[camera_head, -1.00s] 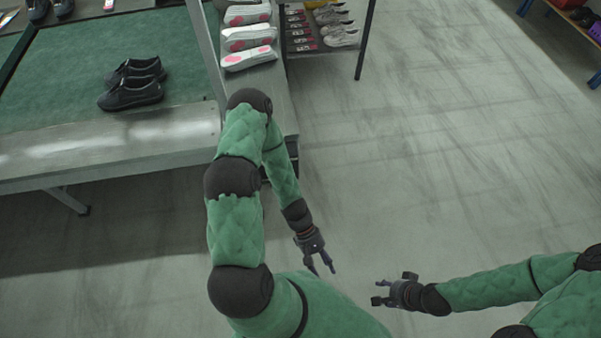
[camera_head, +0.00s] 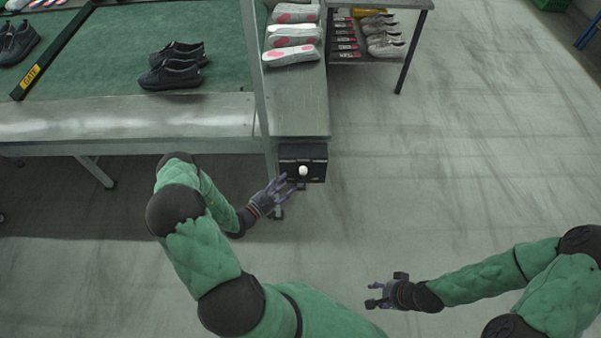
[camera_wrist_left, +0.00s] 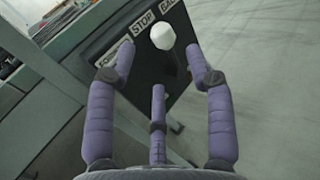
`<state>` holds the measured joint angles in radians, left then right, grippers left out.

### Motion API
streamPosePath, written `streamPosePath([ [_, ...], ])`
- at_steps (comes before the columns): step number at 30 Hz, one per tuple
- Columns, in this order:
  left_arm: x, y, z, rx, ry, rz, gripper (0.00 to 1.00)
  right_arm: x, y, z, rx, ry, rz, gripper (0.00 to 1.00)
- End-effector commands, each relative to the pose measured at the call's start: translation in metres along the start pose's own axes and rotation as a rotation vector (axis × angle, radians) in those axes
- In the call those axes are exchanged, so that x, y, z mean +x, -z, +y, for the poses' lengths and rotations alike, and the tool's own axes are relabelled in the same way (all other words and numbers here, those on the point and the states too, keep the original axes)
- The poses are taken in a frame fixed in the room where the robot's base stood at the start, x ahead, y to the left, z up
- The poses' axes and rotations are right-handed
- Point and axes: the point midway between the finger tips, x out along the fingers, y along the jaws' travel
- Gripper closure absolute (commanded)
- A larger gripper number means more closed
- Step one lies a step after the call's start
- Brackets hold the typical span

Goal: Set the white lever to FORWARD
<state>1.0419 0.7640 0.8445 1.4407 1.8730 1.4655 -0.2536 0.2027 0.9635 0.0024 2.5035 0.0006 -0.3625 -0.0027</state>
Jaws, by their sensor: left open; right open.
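The white lever (camera_head: 303,171) has a rounded knob on a black control box (camera_head: 316,152) at the end of the workbench. In the left wrist view the white lever (camera_wrist_left: 162,36) stands below the STOP label (camera_wrist_left: 142,22), between the FORWARD label (camera_wrist_left: 115,52) and a partly cut-off label at right. My left gripper (camera_head: 280,193) is just left of and below the lever. In the left wrist view my left gripper (camera_wrist_left: 160,75) is open, with its fingers spread on either side of the knob and nothing held. My right gripper (camera_head: 376,294) is open and empty over the floor, well away from the box.
Black shoes (camera_head: 172,76) stand on the green belt (camera_head: 110,50) with its metal front edge. White packed shoes or insoles (camera_head: 291,55) lie on the grey bench end (camera_head: 300,100). A shoe rack (camera_head: 372,45) stands behind. The floor at right is clear.

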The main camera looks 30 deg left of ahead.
Motion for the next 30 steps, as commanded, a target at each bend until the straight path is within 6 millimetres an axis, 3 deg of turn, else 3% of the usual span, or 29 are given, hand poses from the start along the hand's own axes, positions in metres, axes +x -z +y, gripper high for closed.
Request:
streamPosePath([
  [6,0.042,0.002,-0.001,0.002,0.006,-0.001,0.47,0.010,0.000,0.004,0.000,0.000,0.000,0.54],
  [12,0.070,0.001,-0.001,0.001,0.005,0.000,0.47,0.016,0.001,0.006,0.000,0.000,0.000,0.54],
  [18,0.082,0.001,-0.001,0.000,0.004,0.002,0.47,0.018,0.001,0.006,0.000,0.000,0.000,0.54],
  [27,0.084,0.001,-0.001,-0.001,0.003,0.002,0.47,0.018,0.001,0.006,0.000,0.000,0.000,0.54],
  [30,0.084,0.001,-0.001,-0.001,0.003,0.002,0.75,0.018,0.001,0.006,0.000,0.000,0.000,0.54],
])
